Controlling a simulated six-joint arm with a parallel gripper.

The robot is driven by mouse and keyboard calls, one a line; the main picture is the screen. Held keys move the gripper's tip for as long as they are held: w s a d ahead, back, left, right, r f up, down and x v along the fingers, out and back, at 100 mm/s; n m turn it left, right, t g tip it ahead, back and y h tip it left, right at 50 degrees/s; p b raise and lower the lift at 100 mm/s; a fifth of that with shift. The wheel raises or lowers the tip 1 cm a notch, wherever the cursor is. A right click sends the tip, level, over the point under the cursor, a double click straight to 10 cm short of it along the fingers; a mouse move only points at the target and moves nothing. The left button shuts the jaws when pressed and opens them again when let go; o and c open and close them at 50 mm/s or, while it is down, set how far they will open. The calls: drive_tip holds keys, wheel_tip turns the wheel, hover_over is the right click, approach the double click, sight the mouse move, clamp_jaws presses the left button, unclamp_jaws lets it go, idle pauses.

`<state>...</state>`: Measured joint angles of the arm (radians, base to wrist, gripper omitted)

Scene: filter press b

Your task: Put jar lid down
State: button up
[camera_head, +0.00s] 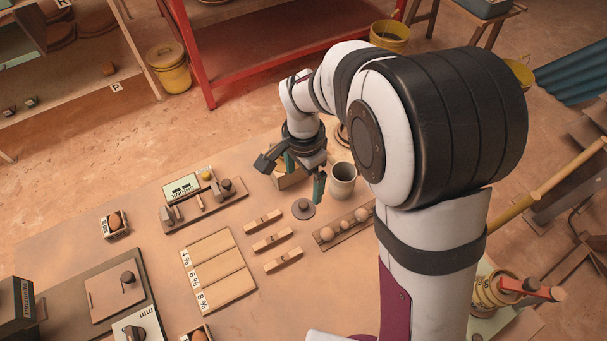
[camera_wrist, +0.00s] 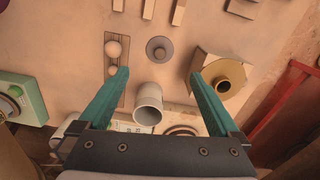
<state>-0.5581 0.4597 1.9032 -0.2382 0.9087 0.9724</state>
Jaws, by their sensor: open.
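A round grey jar lid (camera_head: 303,208) with a darker knob lies flat on the table, knob up. It also shows in the wrist view (camera_wrist: 159,48), just beyond the fingertips. A pale grey open jar (camera_head: 342,180) stands upright behind and to the right of it, uncovered and apart from the lid. The jar also shows between the fingers in the wrist view (camera_wrist: 148,102). My gripper (camera_head: 304,177) has its teal fingers spread wide with nothing between them. It hangs above the table, near the lid and the jar, and touches neither as far as I can tell.
A wooden block with a brass ring (camera_wrist: 228,82) sits to the right in the wrist view. A wooden strip with pale balls (camera_head: 345,228) lies right of the lid. Three small wooden bars (camera_head: 272,240) and a labelled board (camera_head: 219,270) lie nearer the front.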

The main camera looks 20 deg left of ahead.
drive_tip(key=s+d+r, duration=0.4)
drive_tip(key=d+r, duration=0.3)
drive_tip(key=d, duration=0.1)
drive_tip(key=s+d+r+n+y, duration=0.1)
drive_tip(key=s+d, duration=0.3)
drive_tip(key=s, duration=0.3)
drive_tip(key=s+d+r, duration=0.2)
drive_tip(key=s+d, duration=0.2)
drive_tip(key=s, duration=0.4)
drive_tip(key=shift+d+r+n+y, duration=0.3)
drive_tip(key=shift+n+y, duration=0.1)
drive_tip(key=shift+s, duration=0.1)
